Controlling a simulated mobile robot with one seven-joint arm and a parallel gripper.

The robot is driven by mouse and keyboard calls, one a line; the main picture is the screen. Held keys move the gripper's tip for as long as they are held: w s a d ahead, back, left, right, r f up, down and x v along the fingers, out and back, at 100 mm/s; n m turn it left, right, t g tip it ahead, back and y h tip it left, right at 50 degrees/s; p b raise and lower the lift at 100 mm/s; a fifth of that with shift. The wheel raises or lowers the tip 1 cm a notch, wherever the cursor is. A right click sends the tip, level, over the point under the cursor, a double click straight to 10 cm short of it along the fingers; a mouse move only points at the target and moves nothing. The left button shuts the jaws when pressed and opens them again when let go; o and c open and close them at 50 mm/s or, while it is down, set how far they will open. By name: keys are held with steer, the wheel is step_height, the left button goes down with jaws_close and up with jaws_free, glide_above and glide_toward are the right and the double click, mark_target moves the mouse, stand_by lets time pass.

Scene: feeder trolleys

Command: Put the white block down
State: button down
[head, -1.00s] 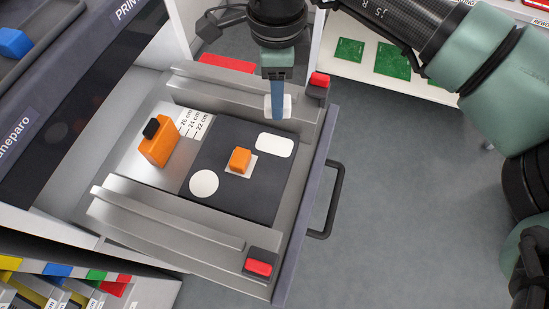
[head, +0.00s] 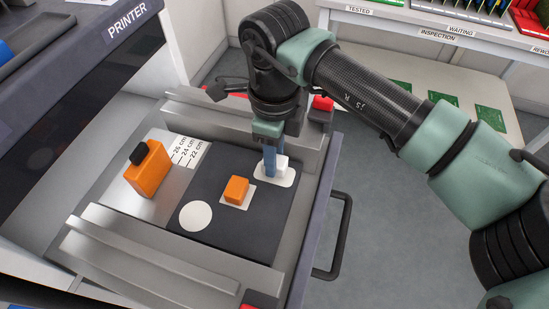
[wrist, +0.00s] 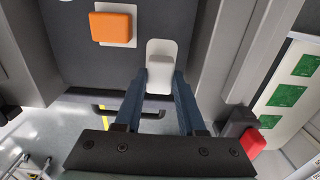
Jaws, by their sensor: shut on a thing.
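The white block (head: 281,163) is between the blue fingers of my gripper (head: 271,165), which is shut on it. The wrist view also shows the block (wrist: 160,74) between the fingertips of my gripper (wrist: 160,82). The block is over the white rounded-rectangle patch (head: 287,180) on the dark mat (head: 258,222) in the drawer. In the wrist view the patch (wrist: 161,47) extends beyond the block. I cannot tell whether the block touches the patch.
An orange block (head: 236,189) sits on a white square left of my gripper, with a bare white circle (head: 196,216) nearby. A larger orange piece with a black knob (head: 147,172) stands further left. Metal rails (head: 240,130) and a drawer handle (head: 334,235) flank the mat.

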steer(key=shift+f, duration=0.7)
steer(key=shift+f, duration=0.15)
steer(key=c, duration=0.5)
jaws_free()
step_height(320, 180, up, 12)
steer(key=p, duration=0.1)
steer(key=shift+r, duration=0.2)
steer(key=shift+f, duration=0.1)
